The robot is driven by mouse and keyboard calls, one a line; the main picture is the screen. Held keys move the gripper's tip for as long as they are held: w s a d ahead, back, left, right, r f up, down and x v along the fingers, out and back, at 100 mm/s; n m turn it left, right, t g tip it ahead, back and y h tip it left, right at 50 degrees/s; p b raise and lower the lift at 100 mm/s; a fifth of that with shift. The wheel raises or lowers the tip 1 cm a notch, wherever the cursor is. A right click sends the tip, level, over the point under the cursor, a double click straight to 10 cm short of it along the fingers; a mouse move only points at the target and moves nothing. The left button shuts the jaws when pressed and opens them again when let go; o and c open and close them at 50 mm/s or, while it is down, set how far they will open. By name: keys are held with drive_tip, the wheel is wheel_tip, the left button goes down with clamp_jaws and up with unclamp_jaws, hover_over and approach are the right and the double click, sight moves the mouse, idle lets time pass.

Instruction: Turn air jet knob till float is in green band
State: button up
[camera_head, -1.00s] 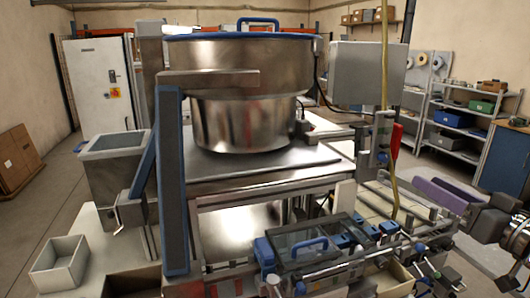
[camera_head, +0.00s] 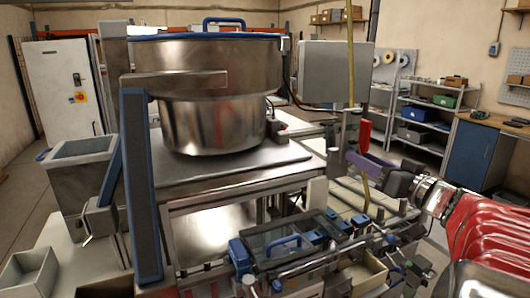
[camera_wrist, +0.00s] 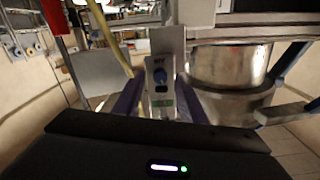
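Contact with the panel cannot be told. In the head view my gripper (camera_head: 366,168) reaches in from the right, beside the machine's right side. The knob is not clear there. I cannot make out the float or its green band.
A large steel bowl (camera_head: 212,90) stands on the machine at left. A yellow hose (camera_head: 350,60) hangs near my gripper, beside a red part (camera_head: 365,135). A grey box (camera_head: 335,72) is above. A blue-framed clear cover (camera_head: 285,243) lies below. Shelves (camera_head: 425,125) stand behind.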

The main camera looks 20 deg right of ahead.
drive_tip(key=shift+w, duration=0.8)
clamp_jaws()
